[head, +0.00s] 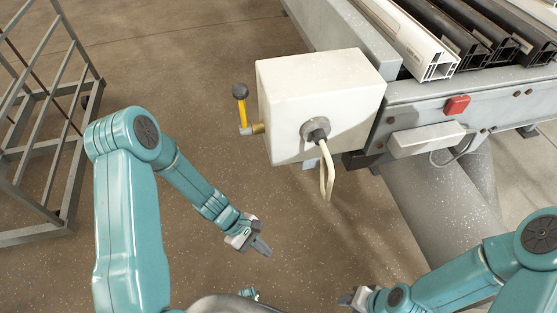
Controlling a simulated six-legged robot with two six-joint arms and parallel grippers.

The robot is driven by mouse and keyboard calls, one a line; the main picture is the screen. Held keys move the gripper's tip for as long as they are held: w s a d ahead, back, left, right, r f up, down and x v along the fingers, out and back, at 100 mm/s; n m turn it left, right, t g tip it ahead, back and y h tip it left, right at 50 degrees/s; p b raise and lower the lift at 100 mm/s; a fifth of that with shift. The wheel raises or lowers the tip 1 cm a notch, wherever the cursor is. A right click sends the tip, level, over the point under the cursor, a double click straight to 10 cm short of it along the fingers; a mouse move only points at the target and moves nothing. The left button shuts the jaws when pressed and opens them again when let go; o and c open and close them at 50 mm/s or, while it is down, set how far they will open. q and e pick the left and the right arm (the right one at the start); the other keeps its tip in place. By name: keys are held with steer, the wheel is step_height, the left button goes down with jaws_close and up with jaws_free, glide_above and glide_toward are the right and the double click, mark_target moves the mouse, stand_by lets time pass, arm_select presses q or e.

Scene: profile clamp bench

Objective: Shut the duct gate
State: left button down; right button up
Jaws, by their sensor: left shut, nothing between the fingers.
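A lever with a black knob (240,91) and a yellow stem (243,113) stands almost upright. Its foot meets a grey and brass fitting (258,128) on the left side of a white box (322,88). I cannot tell which part is the duct gate; this lever is the only handle of that kind in view. My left gripper (262,247) is shut and empty, below the box and well apart from the lever. My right gripper (348,298) is at the bottom edge, pointing left; its fingers are too small to read.
A pale cable (327,172) hangs from the box front. The bench (420,95) carries white and black profiles and a red button (457,105). Wide grey ducts (440,195) run below it. A metal rack (40,120) stands at the left. The floor between is clear.

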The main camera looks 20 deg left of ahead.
arm_select(q)
steer(key=w+a+n+t+h+b, duration=0.35)
steer(key=w+n+t+b, duration=0.2)
steer(key=w, duration=0.45)
steer(key=w+a+r+n+t+b, duration=0.45)
steer(key=w+a+n+t, duration=0.3)
steer(key=w+a, duration=0.3)
steer(key=w+d+m+b, duration=0.1)
steer(key=w+d+b, duration=0.1)
steer(key=w+d, duration=0.6)
steer(key=shift+w+d+r+t+h, duration=0.3)
steer(key=shift+w+d+r+h, duration=0.1)
steer(key=shift+d, duration=0.2)
